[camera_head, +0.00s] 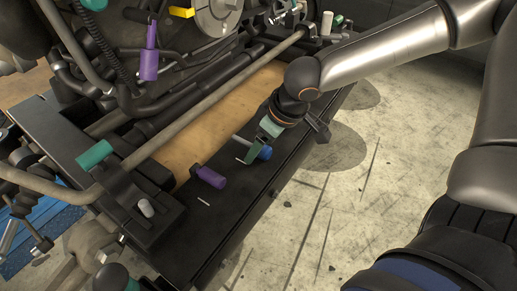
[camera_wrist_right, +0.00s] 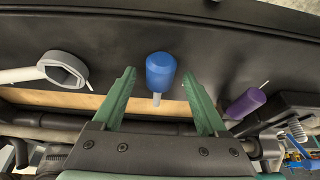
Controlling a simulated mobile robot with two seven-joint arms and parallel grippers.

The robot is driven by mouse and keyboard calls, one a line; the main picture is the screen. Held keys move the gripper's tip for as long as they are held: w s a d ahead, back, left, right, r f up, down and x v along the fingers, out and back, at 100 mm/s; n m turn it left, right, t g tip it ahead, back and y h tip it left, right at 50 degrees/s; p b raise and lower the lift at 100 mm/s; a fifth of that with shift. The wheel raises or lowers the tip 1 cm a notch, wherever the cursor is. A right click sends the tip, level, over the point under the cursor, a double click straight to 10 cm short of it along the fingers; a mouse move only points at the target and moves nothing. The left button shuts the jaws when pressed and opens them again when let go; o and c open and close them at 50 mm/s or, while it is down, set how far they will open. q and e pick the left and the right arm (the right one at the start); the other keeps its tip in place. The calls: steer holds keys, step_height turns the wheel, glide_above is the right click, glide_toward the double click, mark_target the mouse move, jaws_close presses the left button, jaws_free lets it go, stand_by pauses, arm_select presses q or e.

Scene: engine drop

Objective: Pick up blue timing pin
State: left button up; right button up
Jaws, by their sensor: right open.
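The blue timing pin (camera_head: 264,152) lies on the black beam beside the engine. In the right wrist view the pin (camera_wrist_right: 160,70) shows a blue head with a short grey shank pointing toward the palm. My right gripper (camera_head: 252,151) is over the pin in the head view and partly covers it. In the right wrist view the gripper (camera_wrist_right: 160,76) is open, with one green fingertip on each side of the pin and visible gaps between. My left gripper is not in view.
A purple pin (camera_head: 210,176) lies on the same beam, also in the right wrist view (camera_wrist_right: 245,104). A grey ring-ended tool (camera_wrist_right: 63,70) lies on the pin's other side. Engine pipes and a purple-handled piece (camera_head: 149,65) stand behind. The concrete floor (camera_head: 350,215) is open at right.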

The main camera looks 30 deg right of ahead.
steer(key=shift+c, duration=0.2)
jaws_close()
stand_by(0.4)
